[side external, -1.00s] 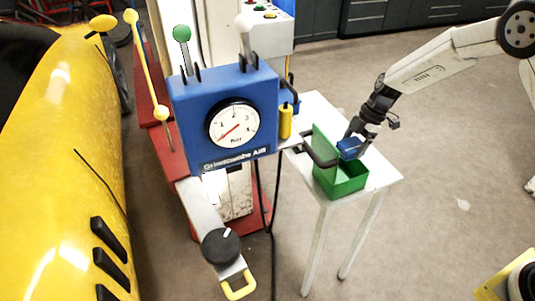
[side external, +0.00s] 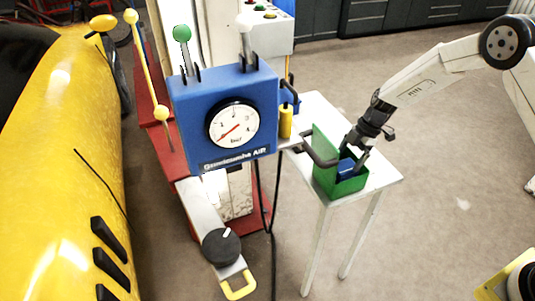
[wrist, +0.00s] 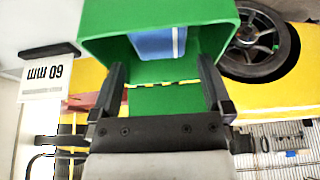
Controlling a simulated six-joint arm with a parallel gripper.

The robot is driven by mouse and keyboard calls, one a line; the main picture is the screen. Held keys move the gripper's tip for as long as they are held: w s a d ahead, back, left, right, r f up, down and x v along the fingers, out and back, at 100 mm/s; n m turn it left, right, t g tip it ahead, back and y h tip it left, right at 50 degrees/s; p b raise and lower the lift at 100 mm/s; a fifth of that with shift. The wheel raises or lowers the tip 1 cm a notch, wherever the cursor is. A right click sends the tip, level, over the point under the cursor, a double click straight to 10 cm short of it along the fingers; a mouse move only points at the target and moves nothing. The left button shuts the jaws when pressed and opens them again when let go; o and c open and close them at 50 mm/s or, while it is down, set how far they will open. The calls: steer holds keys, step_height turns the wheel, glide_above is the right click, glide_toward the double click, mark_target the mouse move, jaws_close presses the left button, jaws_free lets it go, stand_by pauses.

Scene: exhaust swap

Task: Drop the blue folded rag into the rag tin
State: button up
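The blue folded rag (side external: 346,166) is down inside the green rag tin (side external: 321,146), which stands on a small white table. In the wrist view the rag (wrist: 157,42) shows as a blue block with a pale stripe, against the inside of the tin (wrist: 103,24). My gripper (side external: 354,152) reaches down into the tin's mouth from above. In the wrist view my gripper (wrist: 162,74) has its two dark fingers wide apart, with nothing held between them. The rag lies beyond the fingertips. Part of it is hidden in the side view by the tin wall and gripper.
The white table (side external: 386,176) has a little bare top around the tin. A black hose or handle (side external: 320,155) passes close to the tin's left side. The blue gauge box (side external: 226,110) stands left of the table. The yellow car (side external: 65,170) is far left.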

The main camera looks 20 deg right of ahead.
steer(key=v, duration=0.7)
steer(key=shift+d+r, duration=0.2)
steer(key=shift+r, duration=0.15)
stand_by(0.6)
steer(key=s+a+r+m+t+h, duration=0.1)
steer(key=s+r+m+h, duration=0.1)
steer(key=s+m, duration=0.7)
steer(key=s+a+r+m+t+h, duration=0.1)
steer(key=s+r+m, duration=0.3)
steer(key=s+m, duration=0.5)
steer(key=s+h, duration=0.1)
steer(key=s, duration=0.3)
steer(key=shift+s+t, duration=0.2)
steer(key=shift+t, duration=0.1)
